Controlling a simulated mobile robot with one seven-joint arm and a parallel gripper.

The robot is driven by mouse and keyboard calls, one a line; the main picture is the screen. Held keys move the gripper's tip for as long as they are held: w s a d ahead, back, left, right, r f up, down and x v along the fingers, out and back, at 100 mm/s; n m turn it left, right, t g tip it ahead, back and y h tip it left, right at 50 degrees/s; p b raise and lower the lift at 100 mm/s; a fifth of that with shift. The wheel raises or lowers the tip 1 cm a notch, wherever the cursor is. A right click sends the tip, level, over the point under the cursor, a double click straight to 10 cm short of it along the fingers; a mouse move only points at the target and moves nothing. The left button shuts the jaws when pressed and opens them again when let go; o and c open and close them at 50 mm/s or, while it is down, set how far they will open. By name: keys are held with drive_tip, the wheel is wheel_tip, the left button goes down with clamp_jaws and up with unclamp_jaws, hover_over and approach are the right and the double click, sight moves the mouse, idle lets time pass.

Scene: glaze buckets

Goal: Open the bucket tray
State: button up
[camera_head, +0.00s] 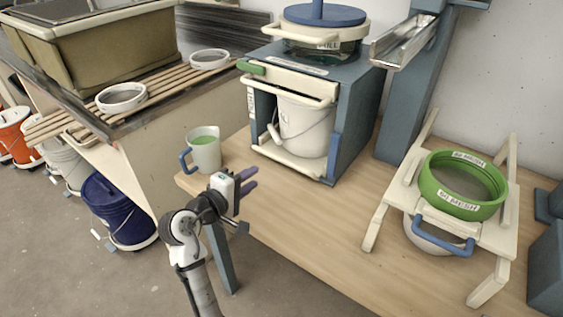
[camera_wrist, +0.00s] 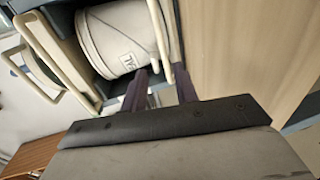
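The bucket tray (camera_head: 286,163) is a cream tray at the bottom of the blue-grey press cabinet on the bench, with a cream bar along its front. A white bucket (camera_head: 304,128) with a wire handle stands on it inside the cabinet. My gripper (camera_head: 252,180) is in front of and to the left of the tray. Its purple fingers are apart and point towards the cabinet. In the wrist view, my gripper (camera_wrist: 161,80) shows two spread fingers, with a cream bar (camera_wrist: 159,38) lying ahead of the gap. The labelled bucket (camera_wrist: 118,38) shows behind that bar; contact cannot be told.
A pitcher of green liquid (camera_head: 204,150) stands on the bench left of the cabinet, close to my gripper. A cream handle (camera_head: 288,88) crosses the upper cabinet front. A green mesh sieve (camera_head: 463,184) sits on a stand at right. The bench top (camera_head: 315,205) between is clear.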

sight(282, 161)
drive_tip(key=shift+w+d+f, duration=0.1)
drive_tip(key=shift+d+f, duration=0.1)
drive_tip(key=shift+d, duration=0.15)
drive_tip(key=p+x, duration=0.2)
drive_tip(key=x, duration=1.1)
drive_tip(key=shift+d+p, duration=0.15)
drive_tip(key=shift+p, duration=0.15)
drive_tip(key=shift+c, duration=0.4)
clamp_jaws()
